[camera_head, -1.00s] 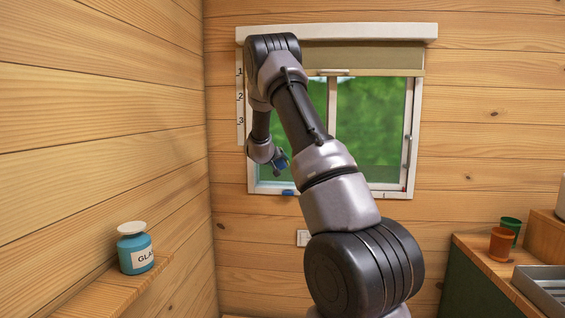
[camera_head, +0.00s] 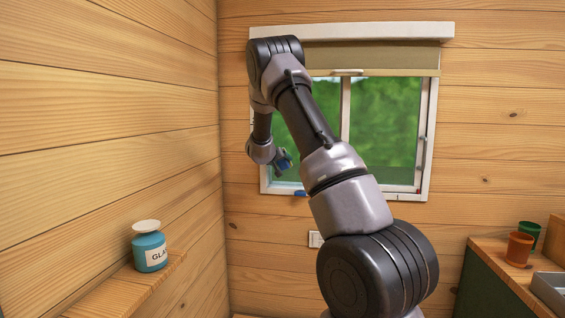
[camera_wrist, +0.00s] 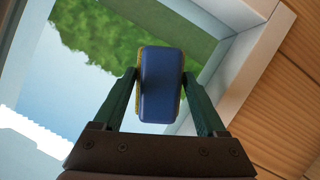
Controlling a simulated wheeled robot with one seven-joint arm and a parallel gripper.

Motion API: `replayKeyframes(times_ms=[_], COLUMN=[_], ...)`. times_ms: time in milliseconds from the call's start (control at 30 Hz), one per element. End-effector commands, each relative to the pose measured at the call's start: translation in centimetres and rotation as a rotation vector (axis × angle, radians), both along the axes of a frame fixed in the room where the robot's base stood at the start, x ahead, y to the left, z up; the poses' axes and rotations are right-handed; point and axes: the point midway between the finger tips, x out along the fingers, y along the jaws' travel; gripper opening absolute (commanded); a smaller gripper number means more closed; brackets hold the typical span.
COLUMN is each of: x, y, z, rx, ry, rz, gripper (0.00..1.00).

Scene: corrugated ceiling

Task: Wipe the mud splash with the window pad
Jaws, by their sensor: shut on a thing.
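My gripper (camera_wrist: 161,105) is shut on the window pad (camera_wrist: 162,85), a blue block with a yellow edge, held between its two green fingers. In the head view the gripper (camera_head: 281,161) and the blue pad (camera_head: 284,164) are at the lower left of the window (camera_head: 385,125). The wrist view shows glass and the white frame (camera_wrist: 245,75) behind the pad; I cannot tell whether the pad touches the glass. I see no mud splash in either view; my arm and the pad cover part of the window.
A partly lowered blind (camera_head: 395,58) covers the window's top. A small blue thing (camera_head: 300,193) is at the lower frame. A blue jar (camera_head: 150,250) stands on the left shelf (camera_head: 125,292). Brown (camera_head: 519,248) and green (camera_head: 529,236) cups stand on the right counter (camera_head: 490,255).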

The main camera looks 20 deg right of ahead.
Motion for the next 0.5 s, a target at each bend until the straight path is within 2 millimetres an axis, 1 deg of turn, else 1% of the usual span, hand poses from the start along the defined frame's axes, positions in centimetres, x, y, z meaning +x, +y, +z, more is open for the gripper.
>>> replayKeyframes(times_ms=[300,500], x=[-2.8,-4.1], y=[1.8,2.7], z=[0.0,0.0], rx=[0.001,-0.001], ry=[0.001,0.001], rz=[0.0,0.0], gripper=[0.29,0.29])
